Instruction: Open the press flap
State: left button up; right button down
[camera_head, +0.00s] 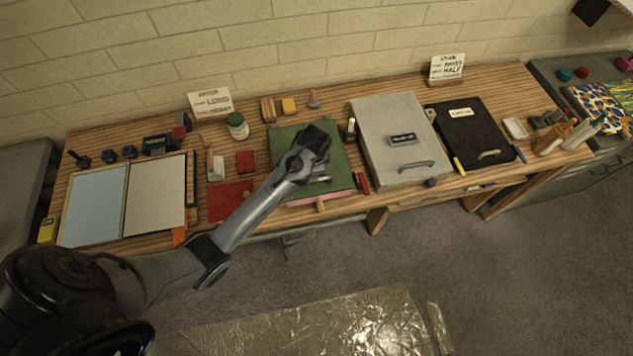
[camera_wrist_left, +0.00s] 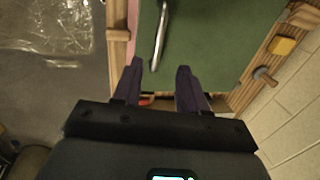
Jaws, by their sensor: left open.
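A green flap (camera_head: 285,139) with a metal bar handle lies flat on the wooden bench, with a pink edge along its front. My left gripper (camera_head: 316,166) is over this flap, near its handle (camera_head: 318,180); the arm hides part of the panel. In the left wrist view, the handle (camera_wrist_left: 161,35) runs across the green surface (camera_wrist_left: 210,40). My left gripper (camera_wrist_left: 160,69) is open, with the handle's near end lined up between its fingertips. Nothing is held. Whether the fingers touch the handle cannot be told. My right gripper is not in view.
A grey lid (camera_head: 385,115) with a handle and a black folder (camera_head: 480,125) lie right of the green flap. A jar (camera_head: 238,125), red blocks (camera_head: 246,161) and an open two-panel tray (camera_head: 126,210) are to its left. A brick wall (camera_head: 180,45) stands behind.

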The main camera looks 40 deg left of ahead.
pick_arm(q)
jog(key=f, duration=0.3)
jog(key=w+f, duration=0.1)
jog(key=f, duration=0.2)
jog(key=a+f, duration=0.1)
jog(key=f, duration=0.3)
jog(key=shift+w+a+f, duration=0.1)
jog(key=shift+w, duration=0.1)
grip_shut()
